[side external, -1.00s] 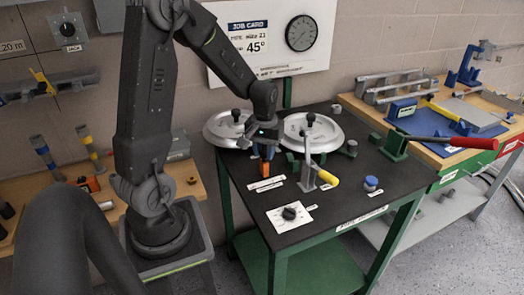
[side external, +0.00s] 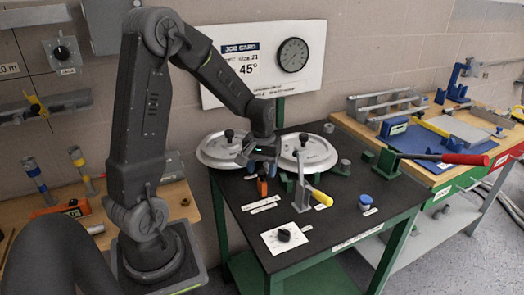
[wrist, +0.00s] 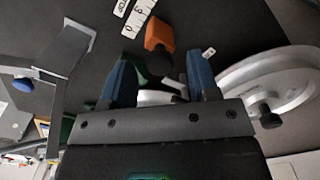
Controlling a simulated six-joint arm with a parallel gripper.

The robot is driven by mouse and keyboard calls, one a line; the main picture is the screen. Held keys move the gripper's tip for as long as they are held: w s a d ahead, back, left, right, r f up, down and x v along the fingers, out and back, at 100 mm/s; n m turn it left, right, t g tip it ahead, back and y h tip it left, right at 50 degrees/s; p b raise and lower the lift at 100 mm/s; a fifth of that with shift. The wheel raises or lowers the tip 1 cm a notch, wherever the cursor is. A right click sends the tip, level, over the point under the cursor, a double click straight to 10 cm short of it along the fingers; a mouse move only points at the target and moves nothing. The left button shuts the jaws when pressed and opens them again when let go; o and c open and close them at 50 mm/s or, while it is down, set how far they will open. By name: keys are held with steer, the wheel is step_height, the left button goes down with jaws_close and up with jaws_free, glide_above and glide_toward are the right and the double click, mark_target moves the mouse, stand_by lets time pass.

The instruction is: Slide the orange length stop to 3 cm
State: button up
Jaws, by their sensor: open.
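The orange length stop (side external: 262,187) stands on the dark bench top just below my gripper in the side view. In the wrist view the stop (wrist: 158,35) lies beyond the fingertips, with a dark round knob on its near end. A white scale strip (wrist: 138,16) with large black digits lies beside it, cut by the frame's upper edge. I cannot read the stop's setting. My gripper (wrist: 161,66) is open, its two blue fingers apart with nothing clearly between them. In the side view my gripper (side external: 262,165) is small and partly hides the area around the stop.
Two pale round discs (side external: 306,153) lie behind. A white dial plate (side external: 284,237) and a blue-capped piece (side external: 365,201) are in front. A red-handled lever (side external: 465,159) is at right.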

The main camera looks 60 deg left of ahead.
step_height(320, 180, up, 13)
stand_by(0.3)
steer(key=s+d+r+m+t, duration=0.1)
steer(key=s+d+m, duration=0.3)
steer(key=d, duration=0.5)
steer(key=s+d+r+m+t, duration=0.1)
steer(key=s+d+m+t, duration=0.3)
steer(key=s+d, duration=0.4)
steer(key=shift+d+r+m+t, duration=0.3)
steer(key=shift+d+r+m, duration=0.15)
steer(key=shift+d, duration=0.3)
steer(key=shift+o, duration=0.4)
